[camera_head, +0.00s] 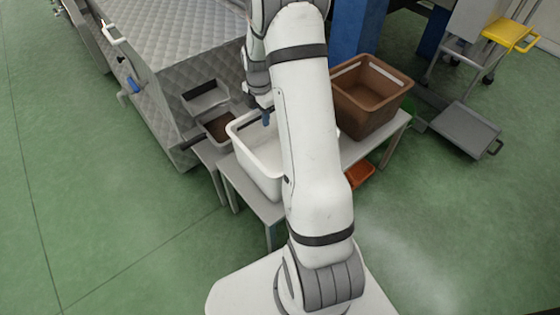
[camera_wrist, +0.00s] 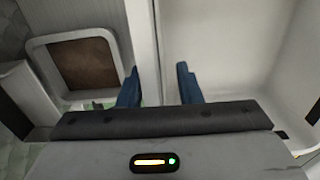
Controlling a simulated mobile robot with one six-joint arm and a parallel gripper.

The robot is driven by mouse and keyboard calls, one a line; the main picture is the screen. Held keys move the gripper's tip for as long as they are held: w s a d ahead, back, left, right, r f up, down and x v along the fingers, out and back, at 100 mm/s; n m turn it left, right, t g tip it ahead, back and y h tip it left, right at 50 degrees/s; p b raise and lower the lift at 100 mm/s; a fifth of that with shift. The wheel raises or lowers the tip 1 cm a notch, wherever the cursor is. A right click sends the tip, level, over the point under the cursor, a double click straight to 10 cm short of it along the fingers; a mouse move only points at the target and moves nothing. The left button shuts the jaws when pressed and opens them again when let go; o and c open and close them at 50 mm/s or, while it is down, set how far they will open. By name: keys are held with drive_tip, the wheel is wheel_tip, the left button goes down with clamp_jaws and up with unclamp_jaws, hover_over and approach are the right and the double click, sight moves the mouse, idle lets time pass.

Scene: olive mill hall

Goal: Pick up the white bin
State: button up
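The white bin (camera_head: 258,174) stands upright on a low grey table, partly hidden behind my arm in the head view. In the wrist view its inside (camera_wrist: 225,45) fills the right half, and its wall's rim runs up the middle. My gripper (camera_wrist: 158,85) has two blue fingers spread apart, one on each side of that rim: the left outside, the right over the inside. The fingers look apart from the wall. In the head view my gripper (camera_head: 266,117) is at the bin's far-side rim, with one blue finger showing. The bin looks empty where visible.
A brown crate (camera_head: 352,108) stands right of the bin on the table (camera_head: 258,205). A chute tray with brown contents (camera_head: 218,128) sits close left, beside a quilted metal machine (camera_head: 190,45). An orange container (camera_head: 361,173) is lower down. Green floor is clear at left.

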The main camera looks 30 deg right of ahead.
wheel_tip(320, 180, down, 2)
drive_tip(key=shift+f, duration=0.1)
clamp_jaws()
idle(1.4)
